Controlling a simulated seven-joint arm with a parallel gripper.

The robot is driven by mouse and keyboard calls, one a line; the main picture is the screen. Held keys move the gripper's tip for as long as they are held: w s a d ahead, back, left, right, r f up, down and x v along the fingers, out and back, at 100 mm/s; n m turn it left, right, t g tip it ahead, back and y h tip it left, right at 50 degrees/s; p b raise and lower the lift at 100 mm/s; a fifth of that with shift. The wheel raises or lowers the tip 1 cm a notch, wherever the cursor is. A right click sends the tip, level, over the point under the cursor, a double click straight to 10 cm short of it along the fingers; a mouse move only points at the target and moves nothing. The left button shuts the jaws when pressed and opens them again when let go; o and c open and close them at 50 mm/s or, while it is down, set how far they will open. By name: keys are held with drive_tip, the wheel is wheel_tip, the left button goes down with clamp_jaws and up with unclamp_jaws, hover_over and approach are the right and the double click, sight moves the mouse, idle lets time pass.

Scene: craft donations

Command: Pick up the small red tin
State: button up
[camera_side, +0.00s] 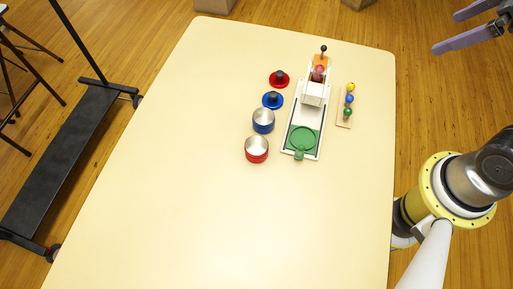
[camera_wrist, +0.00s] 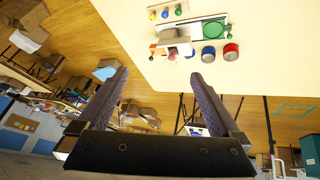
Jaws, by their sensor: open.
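The small red tin (camera_side: 257,156) stands upright on the cream table, with a silvery top. In the wrist view the red tin (camera_wrist: 231,52) is at the upper right, beyond the fingers. A similar blue tin (camera_side: 263,127) stands just behind it, apart or nearly touching. My gripper (camera_side: 449,31) is at the top right of the side view, off the table's right edge and far from the tin. Its two purple-grey fingers are spread, with nothing between them in the wrist view (camera_wrist: 157,76).
A red lid (camera_side: 272,84) and a blue lid (camera_side: 266,104), both with dark knobs, lie behind the tins. A white tray (camera_side: 287,146) with a green round part stands to the right. A wooden strip (camera_side: 343,123) holds coloured balls. The table's front and left (camera_side: 170,200) are clear.

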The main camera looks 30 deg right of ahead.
drive_tip(key=w+a+r+n, duration=0.1)
drive_tip(key=w+a+n, duration=0.35)
drive_tip(key=w, duration=0.35)
drive_tip(key=n+g, duration=0.6)
drive_tip(key=n, duration=0.5)
hover_over(257, 152)
wheel_tip(257, 152, down, 23)
wheel_tip(257, 152, down, 13)
drive_tip(key=shift+f, duration=0.1)
drive_tip(key=c, duration=1.3)
drive_tip(key=shift+c, duration=0.2)
